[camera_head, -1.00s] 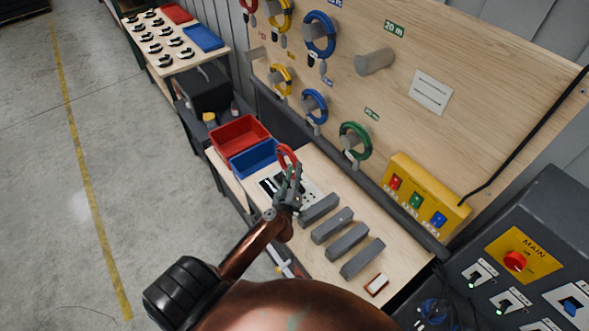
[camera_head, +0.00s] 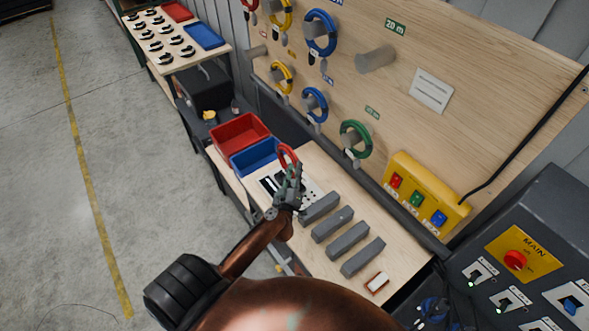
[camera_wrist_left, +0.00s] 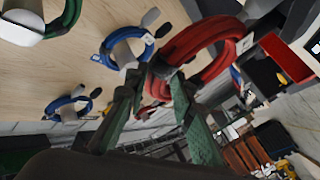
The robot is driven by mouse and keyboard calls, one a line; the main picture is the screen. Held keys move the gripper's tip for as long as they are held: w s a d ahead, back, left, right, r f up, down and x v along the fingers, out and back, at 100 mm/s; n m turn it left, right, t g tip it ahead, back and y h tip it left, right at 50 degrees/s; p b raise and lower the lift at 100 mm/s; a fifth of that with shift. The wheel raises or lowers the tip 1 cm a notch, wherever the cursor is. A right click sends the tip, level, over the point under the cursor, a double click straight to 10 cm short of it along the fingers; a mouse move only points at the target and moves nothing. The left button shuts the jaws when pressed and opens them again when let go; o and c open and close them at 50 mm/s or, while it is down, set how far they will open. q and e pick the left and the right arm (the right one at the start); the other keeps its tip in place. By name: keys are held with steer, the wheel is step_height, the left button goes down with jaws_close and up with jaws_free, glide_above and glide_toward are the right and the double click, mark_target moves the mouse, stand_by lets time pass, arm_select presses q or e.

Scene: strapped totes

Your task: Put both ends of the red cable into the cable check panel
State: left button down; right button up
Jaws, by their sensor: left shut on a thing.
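My left gripper (camera_head: 292,174) is shut on a coiled red cable (camera_head: 287,155) and holds it up over the wooden bench (camera_head: 397,262). In the left wrist view the red coil (camera_wrist_left: 208,42) stands beyond the fingertips (camera_wrist_left: 156,88). Its two ends cannot be made out clearly. A flat black-and-white panel (camera_head: 312,191) with small holes lies on the bench, partly hidden by the gripper. A yellow box (camera_head: 425,195) with red, green and blue parts stands at the back of the bench. Which one is the check panel I cannot tell. My right gripper is out of view.
Several grey blocks (camera_head: 333,224) lie in a row on the bench. Red (camera_head: 240,133) and blue (camera_head: 256,160) bins stand at its left end. The peg board holds blue (camera_head: 319,34), yellow and green (camera_head: 355,139) coils. A dark MAIN switch console (camera_head: 540,215) stands at right.

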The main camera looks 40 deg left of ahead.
arm_select(q)
steer(key=shift+f+b, duration=0.55)
steer(key=shift+f, duration=0.65)
stand_by(0.6)
steer(key=c, duration=1.7)
jaws_free()
steer(key=shift+o, duration=0.6)
steer(key=shift+f, duration=0.15)
steer(key=v, duration=1.2)
steer(key=shift+d, duration=0.1)
